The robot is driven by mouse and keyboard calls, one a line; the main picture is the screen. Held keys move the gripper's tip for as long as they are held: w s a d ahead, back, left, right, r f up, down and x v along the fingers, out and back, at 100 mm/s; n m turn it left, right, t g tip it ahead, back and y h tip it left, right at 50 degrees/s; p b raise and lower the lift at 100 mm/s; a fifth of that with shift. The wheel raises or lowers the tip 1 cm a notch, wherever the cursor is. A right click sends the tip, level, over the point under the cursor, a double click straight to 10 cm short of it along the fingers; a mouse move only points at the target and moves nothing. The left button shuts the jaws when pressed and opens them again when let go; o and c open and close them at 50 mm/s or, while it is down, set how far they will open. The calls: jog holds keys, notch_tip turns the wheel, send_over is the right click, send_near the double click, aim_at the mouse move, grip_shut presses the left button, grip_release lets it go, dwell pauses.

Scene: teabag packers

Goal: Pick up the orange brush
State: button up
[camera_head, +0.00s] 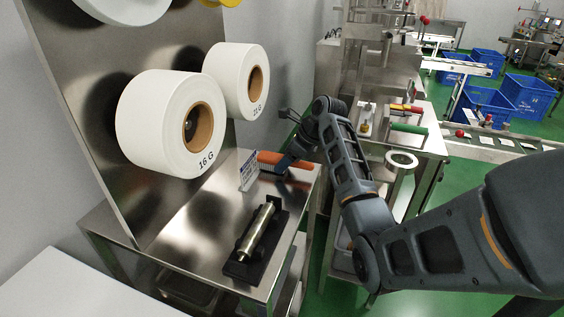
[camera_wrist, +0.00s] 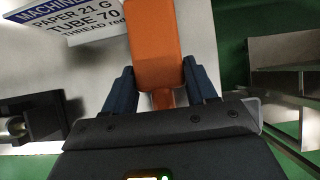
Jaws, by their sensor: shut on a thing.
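The orange brush (camera_head: 272,158) is at the back of the steel table, beside a small printed sign. In the wrist view the orange brush (camera_wrist: 154,42) lies between the two dark fingers of my gripper (camera_wrist: 160,88). The fingers are shut on it, one on each side. In the head view my gripper (camera_head: 287,163) reaches in from the right to the brush and hides part of it. I cannot tell whether the brush is lifted clear of the table.
The printed sign (camera_head: 249,170) stands close to the brush and also shows in the wrist view (camera_wrist: 75,20). A brass roller on a black base (camera_head: 258,238) lies nearer on the steel table (camera_head: 185,215). Large white paper rolls (camera_head: 160,122) hang on the upright panel.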

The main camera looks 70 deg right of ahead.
jog(key=s+r, duration=0.3)
jog(key=s, duration=0.3)
jog(key=s+d+r, duration=0.1)
jog(key=s+r, duration=0.3)
jog(key=s, duration=0.3)
jog(key=shift+s+r+p, duration=0.3)
jog(key=shift+p, duration=0.05)
